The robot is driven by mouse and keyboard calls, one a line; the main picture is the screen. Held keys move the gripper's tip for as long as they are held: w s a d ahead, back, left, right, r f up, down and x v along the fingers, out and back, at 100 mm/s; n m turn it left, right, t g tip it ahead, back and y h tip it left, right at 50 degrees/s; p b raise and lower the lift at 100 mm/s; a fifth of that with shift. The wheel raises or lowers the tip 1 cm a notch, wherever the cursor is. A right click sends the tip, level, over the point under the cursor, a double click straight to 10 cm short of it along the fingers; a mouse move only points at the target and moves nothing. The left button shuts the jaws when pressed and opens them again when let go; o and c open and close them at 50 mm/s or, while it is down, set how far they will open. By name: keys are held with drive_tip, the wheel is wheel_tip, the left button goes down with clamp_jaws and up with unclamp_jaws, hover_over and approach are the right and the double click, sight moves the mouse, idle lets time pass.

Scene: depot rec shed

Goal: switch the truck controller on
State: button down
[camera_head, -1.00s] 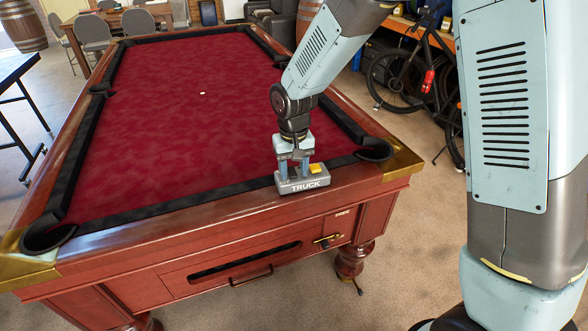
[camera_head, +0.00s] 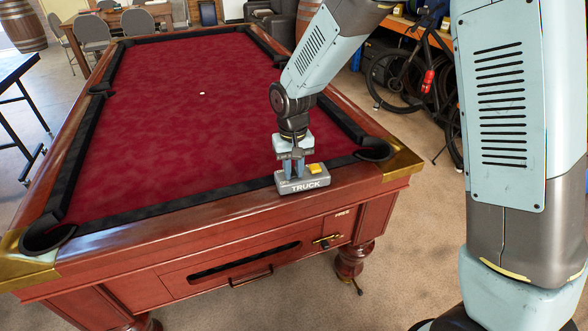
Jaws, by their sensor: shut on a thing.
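The truck controller (camera_head: 304,184) is a grey box with "TRUCK" lettered on its front face. It rests on the near wooden rail of the pool table, left of the right corner pocket. A yellow button or block (camera_head: 315,168) sits on the right part of its top. My gripper (camera_head: 293,175) points down onto the left part of the controller's top, with its fingers close together. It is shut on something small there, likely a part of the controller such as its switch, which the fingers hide.
A corner pocket (camera_head: 374,151) lies just right of the controller. Bicycles (camera_head: 405,75) stand at the back right. The table's near rail is clear to the left.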

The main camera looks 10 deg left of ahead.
drive_tip(key=shift+w+a+r+g+h, duration=0.1)
drive_tip(key=shift+w+g+h, duration=0.25)
drive_tip(key=shift+g, duration=0.55)
drive_tip(key=shift+w+a+r+g+h, duration=0.15)
drive_tip(key=shift+g+h, duration=0.4)
drive_tip(key=shift+g, duration=0.35)
drive_tip(key=shift+f, duration=0.1)
drive_tip(key=c, duration=1)
unclamp_jaws()
drive_tip(key=shift+o, duration=0.2)
drive_tip(key=v, duration=1.3)
drive_tip(key=shift+r, duration=0.35)
